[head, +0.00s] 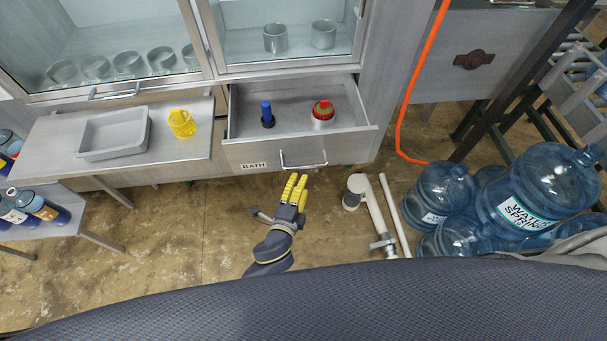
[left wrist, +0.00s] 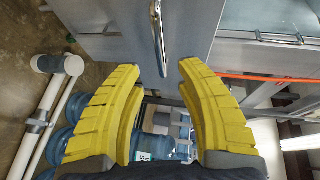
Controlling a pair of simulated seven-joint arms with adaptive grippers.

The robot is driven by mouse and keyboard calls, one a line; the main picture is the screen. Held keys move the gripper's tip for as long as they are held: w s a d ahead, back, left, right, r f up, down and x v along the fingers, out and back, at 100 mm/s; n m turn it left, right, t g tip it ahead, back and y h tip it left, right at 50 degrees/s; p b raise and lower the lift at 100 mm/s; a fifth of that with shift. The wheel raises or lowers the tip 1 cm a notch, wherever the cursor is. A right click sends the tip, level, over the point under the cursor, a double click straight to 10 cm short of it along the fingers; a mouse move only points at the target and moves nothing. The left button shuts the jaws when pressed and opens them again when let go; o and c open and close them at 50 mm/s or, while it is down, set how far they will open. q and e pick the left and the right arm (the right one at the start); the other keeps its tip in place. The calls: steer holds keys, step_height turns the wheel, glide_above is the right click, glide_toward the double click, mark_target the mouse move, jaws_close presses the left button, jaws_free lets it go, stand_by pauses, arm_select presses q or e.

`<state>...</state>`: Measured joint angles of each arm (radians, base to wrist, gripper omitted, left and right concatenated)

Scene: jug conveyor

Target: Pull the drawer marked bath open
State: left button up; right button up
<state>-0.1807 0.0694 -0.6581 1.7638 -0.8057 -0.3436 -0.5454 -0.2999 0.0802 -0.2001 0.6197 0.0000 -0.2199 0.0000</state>
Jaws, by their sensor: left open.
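The drawer marked BATH (head: 245,153) stands pulled out below the glass cabinet, its inside showing. My left gripper (head: 294,181) has yellow fingers and is open, just in front of and below the handle. In the left wrist view, the handle (left wrist: 157,35) shows ahead, its end between the open fingertips (left wrist: 158,70); I cannot tell whether they touch. My right gripper is not in view.
A grey tray (head: 114,136) and a yellow container (head: 181,123) rest on the surface at left. Large blue water jugs (head: 540,195) crowd the right. White pipes (head: 377,215) and an orange cable (head: 398,130) lie between. Floor left of my gripper is clear.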

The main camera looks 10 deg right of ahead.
arm_select(q)
steer(key=shift+v, duration=2.05)
steer(key=shift+d, duration=0.1)
steer(key=s+a+f+n+g+y, duration=0.1)
steer(key=s+a+f+n+g, duration=0.2)
steer(key=f, duration=0.7)
steer(key=s+a+f+n+g+y, duration=0.1)
steer(key=s+a+f+n, duration=0.3)
steer(key=f, duration=0.6)
steer(key=s+a+f+n+g+y, duration=0.1)
steer(key=s+a+f+n+g, duration=0.2)
steer(key=f, duration=0.8)
steer(key=s+a+f+n+g+y, duration=0.1)
steer(key=s+a+f+n+g, duration=0.1)
steer(key=s+a+f, duration=0.4)
steer(key=s+a+f+n+g+y, duration=0.1)
steer(key=s+a+f, duration=0.5)
steer(key=s, duration=0.6)
steer(key=s+a+f+n+g+y, duration=0.1)
steer(key=s+a+f+n+g, duration=0.2)
steer(key=s+a+f+n, duration=0.2)
steer(key=s+a+f, duration=0.1)
steer(key=s+a, duration=0.2)
steer(key=s, duration=0.2)
steer(key=shift+y, duration=0.3)
steer(key=shift+d, duration=0.1)
